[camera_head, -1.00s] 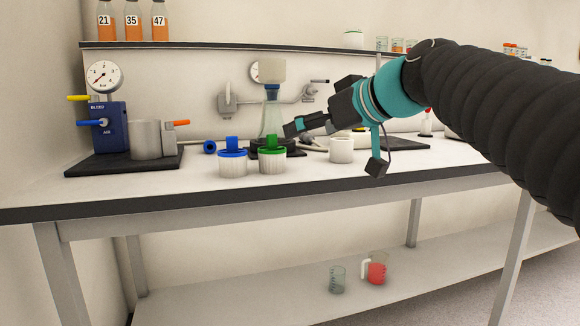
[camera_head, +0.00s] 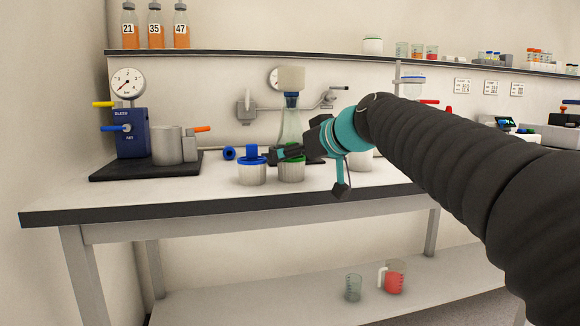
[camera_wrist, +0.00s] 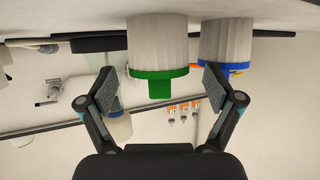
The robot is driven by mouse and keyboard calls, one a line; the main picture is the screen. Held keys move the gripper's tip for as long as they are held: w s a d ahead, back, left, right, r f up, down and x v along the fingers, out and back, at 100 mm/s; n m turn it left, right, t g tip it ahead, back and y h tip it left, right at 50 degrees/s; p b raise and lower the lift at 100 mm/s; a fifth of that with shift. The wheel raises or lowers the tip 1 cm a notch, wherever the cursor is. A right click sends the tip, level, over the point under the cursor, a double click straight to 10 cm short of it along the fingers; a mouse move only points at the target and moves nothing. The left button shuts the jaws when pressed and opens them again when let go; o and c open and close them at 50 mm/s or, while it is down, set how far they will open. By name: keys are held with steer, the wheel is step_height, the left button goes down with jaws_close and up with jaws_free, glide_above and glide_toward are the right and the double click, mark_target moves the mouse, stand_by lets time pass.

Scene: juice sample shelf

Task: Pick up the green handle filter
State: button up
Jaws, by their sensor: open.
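The green handle filter (camera_head: 291,165) stands upright on the bench, a ribbed white cup with a green top. In the wrist view, which is upside down, its green handle (camera_wrist: 160,88) points between my fingers. My gripper (camera_head: 276,153) is open and empty, close to the filter's top and partly hiding it in the head view. In the wrist view one finger (camera_wrist: 97,92) is on each side of the handle, with a visible gap to it. The blue handle filter (camera_head: 252,170) stands just left of the green one; my right finger in the wrist view overlaps it.
A glass flask with a white funnel (camera_head: 291,80) stands behind the green filter. A blue pump unit with a gauge (camera_head: 130,130) and a metal cup (camera_head: 167,145) stand on a black base at left. A white cup stands right, partly behind my arm. The front bench strip is clear.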

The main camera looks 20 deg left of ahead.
steer(key=shift+x, duration=0.85)
steer(key=c, duration=1.1)
